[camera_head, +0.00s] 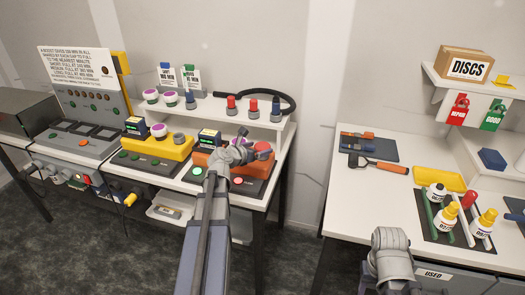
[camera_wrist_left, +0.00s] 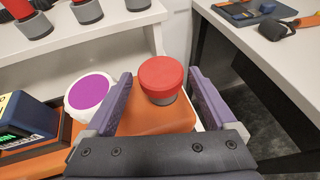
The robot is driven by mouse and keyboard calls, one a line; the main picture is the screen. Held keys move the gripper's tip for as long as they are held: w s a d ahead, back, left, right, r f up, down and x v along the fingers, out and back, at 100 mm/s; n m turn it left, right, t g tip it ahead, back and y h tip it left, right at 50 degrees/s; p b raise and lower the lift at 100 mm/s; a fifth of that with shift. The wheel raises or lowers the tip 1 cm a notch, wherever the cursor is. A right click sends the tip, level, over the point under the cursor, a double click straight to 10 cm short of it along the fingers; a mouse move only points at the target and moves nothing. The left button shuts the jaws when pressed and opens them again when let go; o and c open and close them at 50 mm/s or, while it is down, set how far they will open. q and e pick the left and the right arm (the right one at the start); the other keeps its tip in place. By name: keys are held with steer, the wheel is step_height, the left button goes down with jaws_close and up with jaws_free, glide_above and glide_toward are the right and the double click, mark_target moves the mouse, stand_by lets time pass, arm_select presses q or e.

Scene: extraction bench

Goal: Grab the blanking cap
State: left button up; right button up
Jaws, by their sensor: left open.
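A red-topped cap with a grey base (camera_wrist_left: 161,80) stands upright on the orange unit (camera_wrist_left: 150,120); I take it for the blanking cap, though no label shows. In the head view its red top (camera_head: 263,147) shows at the right of the orange unit. My left gripper (camera_head: 243,152) is over this unit. In the left wrist view its two purple fingers (camera_wrist_left: 158,100) are open, one on each side of the red cap, with gaps visible. A white cap with a purple top (camera_wrist_left: 90,92) sits just outside the left finger. My right gripper's fingers are not visible.
A shelf behind holds several red, blue and purple-topped caps (camera_head: 231,105) and a black cable loop (camera_head: 290,103). A yellow unit (camera_head: 160,146) stands left of the orange one. The right bench has bottles (camera_head: 446,215) and a yellow tray (camera_head: 438,178). A floor gap separates the benches.

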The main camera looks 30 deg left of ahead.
mark_target(260, 148)
arm_select(q)
steer(key=shift+x, duration=0.95)
steer(key=shift+s, duration=0.1)
steer(key=shift+c, duration=0.7)
steer(key=c, duration=1)
step_height(260, 148, up, 10)
steer(key=p, duration=0.9)
steer(key=shift+p, duration=0.4)
